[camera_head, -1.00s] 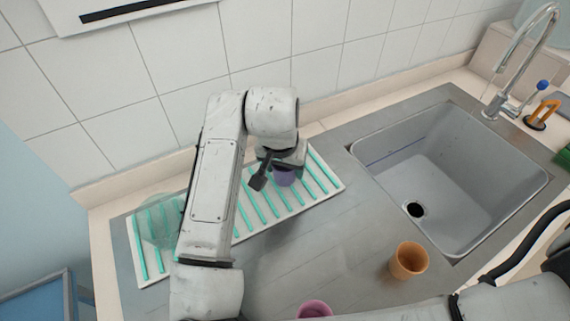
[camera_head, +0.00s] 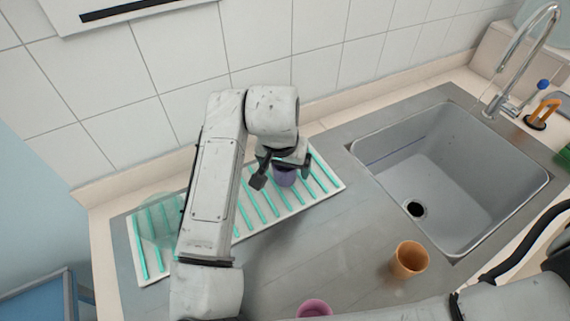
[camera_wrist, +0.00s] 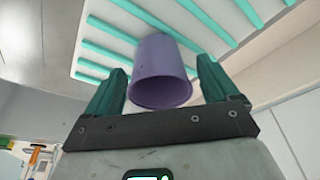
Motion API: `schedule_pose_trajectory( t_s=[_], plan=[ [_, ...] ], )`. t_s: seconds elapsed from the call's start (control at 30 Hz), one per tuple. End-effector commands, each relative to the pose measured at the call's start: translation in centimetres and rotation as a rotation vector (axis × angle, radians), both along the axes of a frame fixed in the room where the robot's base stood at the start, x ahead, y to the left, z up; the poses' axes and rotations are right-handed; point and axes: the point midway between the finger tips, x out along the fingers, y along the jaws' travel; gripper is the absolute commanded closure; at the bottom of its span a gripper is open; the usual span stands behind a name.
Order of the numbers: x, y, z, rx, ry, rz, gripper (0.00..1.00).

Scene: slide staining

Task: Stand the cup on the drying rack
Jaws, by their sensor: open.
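A purple cup (camera_head: 285,177) is on the white drying rack (camera_head: 151,275) with green bars, toward the rack's right end. The wrist view shows the cup (camera_wrist: 163,72) with its rim toward the camera and its other end against the rack (camera_wrist: 117,14). My gripper (camera_head: 279,181) is at the cup. In the wrist view its green fingers (camera_wrist: 160,85) are open, one on each side of the cup, with gaps visible between them and its wall. My arm covers the middle of the rack.
An orange cup (camera_head: 409,259) and a pink cup (camera_head: 314,308) stand on the grey counter (camera_head: 335,235). A sink (camera_head: 500,190) with a faucet (camera_head: 528,45) is at the right. A clear rounded object (camera_head: 158,220) is on the rack's left end. The tiled wall is close behind.

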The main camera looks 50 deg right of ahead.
Motion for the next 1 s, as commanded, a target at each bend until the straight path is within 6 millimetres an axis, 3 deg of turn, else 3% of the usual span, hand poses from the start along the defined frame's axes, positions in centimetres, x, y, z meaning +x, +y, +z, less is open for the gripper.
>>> schedule_pose_trajectory(
  t_s=[0.4,0.6,1.0],
  plan=[
    [-0.7,1.9,7.6,0.001,-0.004,0.0,0.12],
    [-1.0,2.6,10.4,0.001,-0.002,0.0,0.12],
    [-1.2,3.0,11.6,0.0,0.0,0.0,0.12]
  ],
)
